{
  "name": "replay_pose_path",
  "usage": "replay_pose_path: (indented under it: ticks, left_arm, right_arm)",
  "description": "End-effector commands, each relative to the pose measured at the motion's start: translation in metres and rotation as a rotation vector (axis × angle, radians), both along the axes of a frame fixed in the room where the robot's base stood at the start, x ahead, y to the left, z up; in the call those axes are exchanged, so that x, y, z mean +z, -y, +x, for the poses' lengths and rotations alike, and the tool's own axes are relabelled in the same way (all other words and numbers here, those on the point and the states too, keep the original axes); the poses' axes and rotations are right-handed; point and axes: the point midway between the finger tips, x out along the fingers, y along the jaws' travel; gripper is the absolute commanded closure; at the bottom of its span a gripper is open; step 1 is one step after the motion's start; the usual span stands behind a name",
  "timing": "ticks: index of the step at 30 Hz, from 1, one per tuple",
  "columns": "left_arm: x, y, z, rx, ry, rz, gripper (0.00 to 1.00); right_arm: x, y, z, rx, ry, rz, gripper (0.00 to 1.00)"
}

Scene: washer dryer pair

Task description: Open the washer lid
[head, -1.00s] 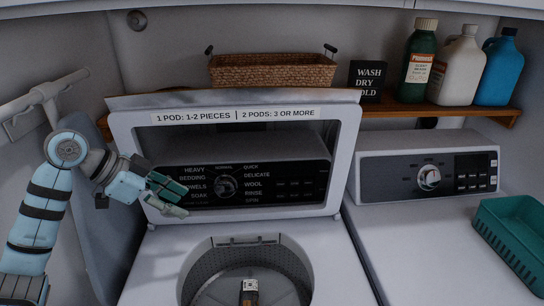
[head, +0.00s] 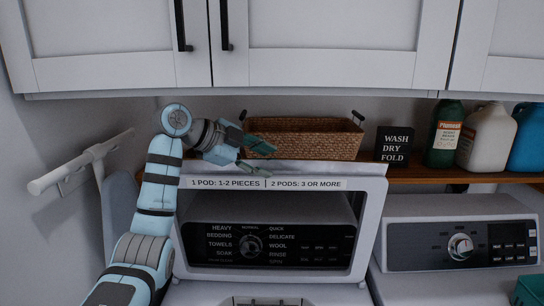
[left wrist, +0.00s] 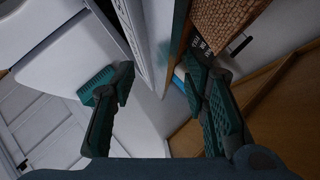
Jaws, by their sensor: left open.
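The washer lid (head: 364,226) stands raised and upright, its white frame carrying a label strip along the top. The washer control panel (head: 270,245) shows through its window. My left gripper (head: 258,159) is open at the lid's top edge, left of the middle. In the left wrist view, the white lid edge (left wrist: 152,35) runs up between the two spread green fingers of the left gripper (left wrist: 160,84). Whether a finger touches the lid cannot be told. The washer opening shows only as a sliver at the bottom of the head view.
A wicker basket (head: 300,140) sits on the wooden shelf (head: 440,180) close behind the gripper. A sign (head: 395,146) and several bottles stand to its right. White cabinets (head: 330,45) hang above.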

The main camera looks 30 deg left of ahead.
Motion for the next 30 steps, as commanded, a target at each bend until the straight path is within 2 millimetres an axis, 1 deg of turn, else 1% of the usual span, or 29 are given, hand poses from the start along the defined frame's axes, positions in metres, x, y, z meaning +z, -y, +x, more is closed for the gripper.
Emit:
replay_pose_path:
  ticks: [3,6,15,17,21,23,24,30]
  left_arm:
    - [-0.009,0.008,0.013,0.000,-0.001,-0.002,0.59]
    - [-0.015,0.012,0.020,0.000,0.000,0.000,0.59]
    - [-0.018,0.014,0.023,0.001,0.001,0.000,0.59]
    - [-0.018,0.014,0.023,0.001,0.001,0.000,0.67]
    - [-0.018,0.013,0.023,0.002,0.003,0.000,0.89]
    - [-0.018,0.013,0.023,0.002,0.003,0.000,0.99]
    - [-0.018,0.013,0.023,0.002,0.003,0.000,1.00]
    - [-0.019,0.013,0.023,0.001,0.001,0.001,1.00]
  right_arm:
    - [0.006,0.000,0.000,0.000,0.000,0.000,1.00]
    - [0.007,0.000,0.000,0.000,0.000,0.000,1.00]
    - [0.007,0.000,0.000,0.000,-0.001,0.000,1.00]
    - [0.007,0.000,0.000,0.000,-0.001,0.000,1.00]
    - [0.007,0.001,0.000,0.000,-0.001,-0.001,1.00]
    - [0.007,0.001,-0.001,0.000,-0.001,-0.001,1.00]
    - [0.007,0.001,-0.001,0.000,-0.002,-0.001,1.00]
    - [0.007,0.001,-0.001,0.001,-0.002,-0.002,1.00]
